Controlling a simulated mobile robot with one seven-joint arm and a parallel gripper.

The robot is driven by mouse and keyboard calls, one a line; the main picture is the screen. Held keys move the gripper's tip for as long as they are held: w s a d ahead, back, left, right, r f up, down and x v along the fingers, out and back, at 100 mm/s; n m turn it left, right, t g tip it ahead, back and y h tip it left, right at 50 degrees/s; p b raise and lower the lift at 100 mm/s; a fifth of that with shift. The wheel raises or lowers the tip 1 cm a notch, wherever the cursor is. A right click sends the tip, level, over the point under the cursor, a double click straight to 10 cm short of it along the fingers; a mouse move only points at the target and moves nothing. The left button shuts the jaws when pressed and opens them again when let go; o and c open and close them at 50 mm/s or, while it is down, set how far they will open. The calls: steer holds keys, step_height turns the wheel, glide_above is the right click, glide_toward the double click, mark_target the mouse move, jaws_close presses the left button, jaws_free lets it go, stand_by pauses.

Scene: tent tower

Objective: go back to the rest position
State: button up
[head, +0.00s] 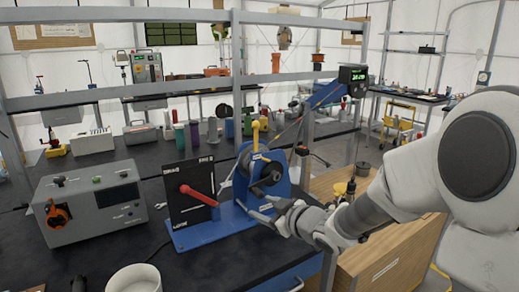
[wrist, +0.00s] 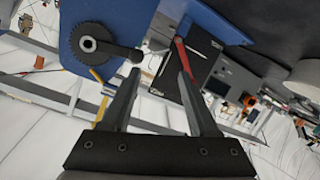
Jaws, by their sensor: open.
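My gripper (head: 256,207) is at the end of my arm, which reaches in from the right of the head view. It is just in front of a blue stand (head: 279,170) with a dark crank wheel (head: 262,172). In the wrist view my gripper (wrist: 158,70) has its two fingers spread, with nothing between them. The crank wheel (wrist: 92,45) and its black arm show beyond the left finger. A red lever (head: 199,195) on a black panel (head: 180,212) stands to the left of the gripper. I cannot tell whether the gripper touches the stand.
A grey box with an orange knob (head: 60,214) stands on the dark bench at left. A white cup (head: 134,279) is at the front edge. A yellow lever (head: 256,136) rises above the wheel. A wooden cabinet (head: 380,257) is under my arm. Metal rails (head: 190,85) cross behind.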

steer(key=s+d+r+m+g+h+p, duration=0.1)
steer(key=s+d+r+m+h+p, duration=0.1)
steer(key=s+d+r+m+h, duration=0.35)
steer(key=s+d+r+m+g+h+p, duration=0.15)
steer(key=s+d+r+h, duration=0.25)
steer(key=s+d, duration=0.4)
steer(key=s+r+m+g+y+p, duration=0.1)
steer(key=s+r+m+g+p, duration=0.1)
steer(key=s, duration=1.5)
steer(key=shift+a+r+m+g+p, duration=0.2)
steer(key=shift+a+m+g+p, duration=0.15)
steer(key=shift+m+g+p, duration=0.7)
